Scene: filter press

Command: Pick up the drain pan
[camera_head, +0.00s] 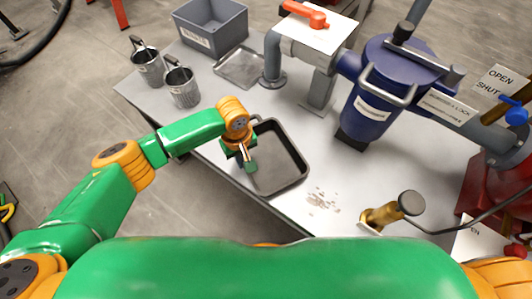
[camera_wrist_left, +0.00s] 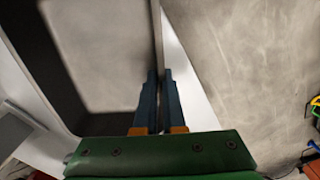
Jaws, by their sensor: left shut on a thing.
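The drain pan (camera_head: 282,172) is a dark, shallow rectangular tray at the front edge of the table, below the blue vessel. My left gripper (camera_head: 250,164) is at the pan's left rim. In the left wrist view, the two blue fingers (camera_wrist_left: 159,74) close on the thin wall of the pan (camera_wrist_left: 157,35), one finger on each side. The pan's inside (camera_wrist_left: 98,55) looks empty. I cannot tell whether the pan rests on the table or is slightly raised. My right gripper is not in view.
The grey table (camera_head: 215,108) bears two metal buckets (camera_head: 183,86), a grey bin (camera_head: 212,27) and a flat metal tray (camera_head: 240,66). A blue vessel (camera_head: 378,103) with pipes stands behind the pan. Pale crumbs (camera_head: 323,201) and a brass valve (camera_head: 381,214) are to its right.

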